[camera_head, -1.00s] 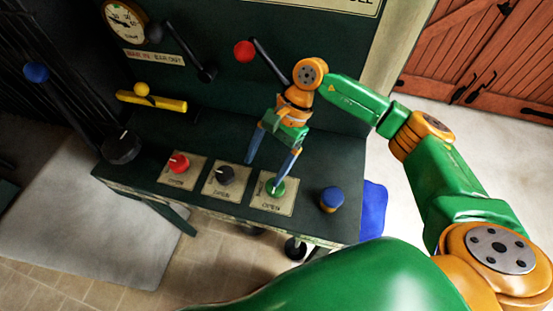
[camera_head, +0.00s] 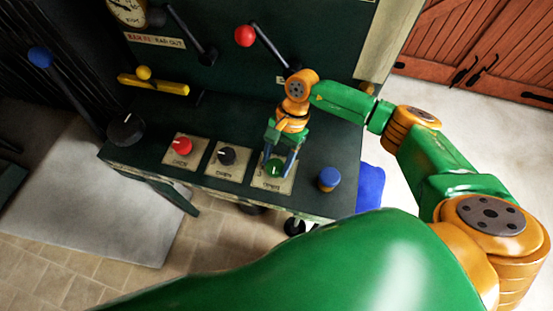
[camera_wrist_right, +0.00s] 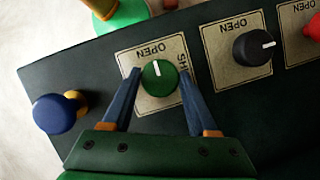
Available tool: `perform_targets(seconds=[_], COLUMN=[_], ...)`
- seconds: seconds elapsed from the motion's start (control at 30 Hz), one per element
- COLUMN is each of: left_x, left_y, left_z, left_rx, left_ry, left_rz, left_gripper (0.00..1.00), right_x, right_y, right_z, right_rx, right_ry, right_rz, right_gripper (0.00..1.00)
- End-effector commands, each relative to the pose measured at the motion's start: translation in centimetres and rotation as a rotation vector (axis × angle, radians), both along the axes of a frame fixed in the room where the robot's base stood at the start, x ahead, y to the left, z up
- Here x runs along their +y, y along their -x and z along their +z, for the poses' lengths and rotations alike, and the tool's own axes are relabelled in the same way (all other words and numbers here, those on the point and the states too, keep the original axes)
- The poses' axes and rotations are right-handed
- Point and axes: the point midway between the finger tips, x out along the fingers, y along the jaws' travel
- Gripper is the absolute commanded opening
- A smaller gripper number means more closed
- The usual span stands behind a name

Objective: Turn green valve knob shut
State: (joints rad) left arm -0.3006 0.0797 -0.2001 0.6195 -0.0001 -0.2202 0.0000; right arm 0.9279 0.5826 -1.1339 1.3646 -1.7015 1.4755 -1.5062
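The green valve knob (camera_head: 275,168) sits on a cream label plate on the dark bench panel. In the right wrist view the green knob (camera_wrist_right: 158,77) has its white pointer line toward the word OPEN; the SHUT word is partly hidden by a finger. My right gripper (camera_head: 277,170) is down at the knob. My left gripper is not in view.
A black knob (camera_head: 227,156) and a red knob (camera_head: 182,144) sit left of the green one on similar plates. A blue button (camera_head: 329,179) stands to its right. Levers with red (camera_head: 244,36) and blue (camera_head: 40,57) balls rise behind and left.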

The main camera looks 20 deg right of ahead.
Motion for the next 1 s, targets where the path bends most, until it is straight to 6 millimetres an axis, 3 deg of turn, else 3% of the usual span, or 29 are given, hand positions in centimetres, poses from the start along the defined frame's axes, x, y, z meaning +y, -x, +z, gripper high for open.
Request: perform_targets(seconds=[0.03,0.1,0.47,1.0], left_x=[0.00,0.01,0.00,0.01], left_y=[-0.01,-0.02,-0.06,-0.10], left_z=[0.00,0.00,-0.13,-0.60], left_rx=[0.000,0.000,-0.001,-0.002], left_ry=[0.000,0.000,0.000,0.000], left_rz=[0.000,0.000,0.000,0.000], left_gripper=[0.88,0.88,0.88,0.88], right_x=[0.00,0.01,-0.06,-0.13], right_y=[0.00,0.01,0.07,0.37], right_z=[0.00,0.00,-0.02,-0.02], right_rx=[0.000,0.000,-0.001,-0.002], right_ry=[0.000,0.000,0.000,-0.001], right_rz=[0.000,0.000,-0.079,-0.550], right_gripper=[0.19,0.04,0.04,0.04])
